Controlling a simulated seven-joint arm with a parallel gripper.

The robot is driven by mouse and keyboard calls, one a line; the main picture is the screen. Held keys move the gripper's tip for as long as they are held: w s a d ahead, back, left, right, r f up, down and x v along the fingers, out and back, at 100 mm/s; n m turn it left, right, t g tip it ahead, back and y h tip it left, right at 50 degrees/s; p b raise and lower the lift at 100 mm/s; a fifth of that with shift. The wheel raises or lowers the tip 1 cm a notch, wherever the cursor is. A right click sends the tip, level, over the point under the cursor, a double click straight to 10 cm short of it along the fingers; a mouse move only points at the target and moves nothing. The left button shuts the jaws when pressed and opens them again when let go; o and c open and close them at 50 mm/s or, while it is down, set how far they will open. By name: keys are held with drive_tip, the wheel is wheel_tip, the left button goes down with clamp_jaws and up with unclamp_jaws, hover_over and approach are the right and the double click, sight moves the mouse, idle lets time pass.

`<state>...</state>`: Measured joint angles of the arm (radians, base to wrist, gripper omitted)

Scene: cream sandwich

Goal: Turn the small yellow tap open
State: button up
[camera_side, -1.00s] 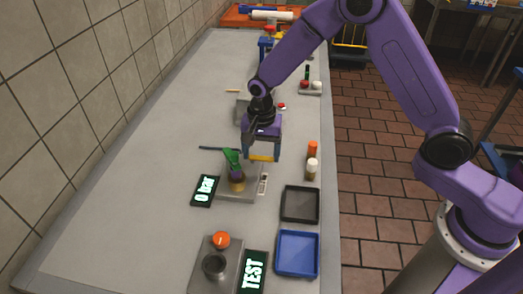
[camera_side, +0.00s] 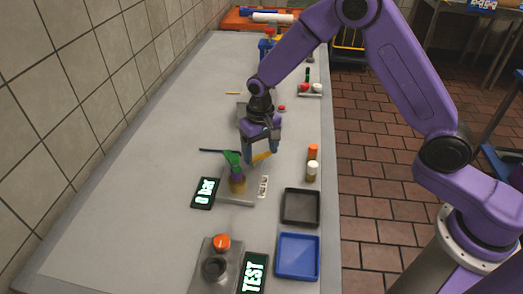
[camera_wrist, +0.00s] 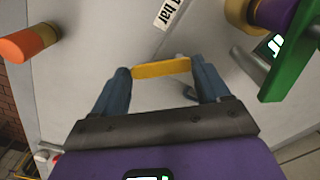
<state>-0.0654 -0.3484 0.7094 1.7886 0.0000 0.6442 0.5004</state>
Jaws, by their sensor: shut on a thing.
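The small yellow tap shows as a short yellow bar (camera_side: 262,157) in the side view, beside a grey plate (camera_side: 238,199). My gripper (camera_wrist: 160,70) is shut on this yellow bar (camera_wrist: 161,68) in the wrist view, with a blue finger at each end of it. What lies under the bar is hidden, so I cannot tell whether it is joined to anything. On the plate stands a gold and purple fitting with a green top (camera_side: 232,160).
A black tray (camera_side: 302,221) and a blue tray (camera_side: 297,278) lie nearer the camera. An orange knob (camera_side: 221,242) sits on a grey base by a TEST display (camera_side: 254,270). The left side of the bench is clear.

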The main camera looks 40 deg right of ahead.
drive_tip(key=n, duration=0.2)
drive_tip(key=w+n, duration=0.1)
drive_tip(key=n, duration=0.2)
drive_tip(key=shift+w+a+r+n, duration=0.1)
drive_tip(key=shift+n, duration=0.2)
drive_tip(key=shift+w+a+n, duration=0.15)
drive_tip(key=shift+w+n, duration=0.05)
drive_tip(key=shift+n, duration=0.9)
drive_tip(key=shift+w+a+n, duration=0.1)
drive_tip(key=shift+w+n, duration=0.1)
drive_tip(key=shift+n, duration=0.9)
drive_tip(key=o, duration=1)
drive_tip(key=shift+o, duration=0.2)
wheel_tip(320, 180, up, 17)
drive_tip(key=shift+r, duration=0.2)
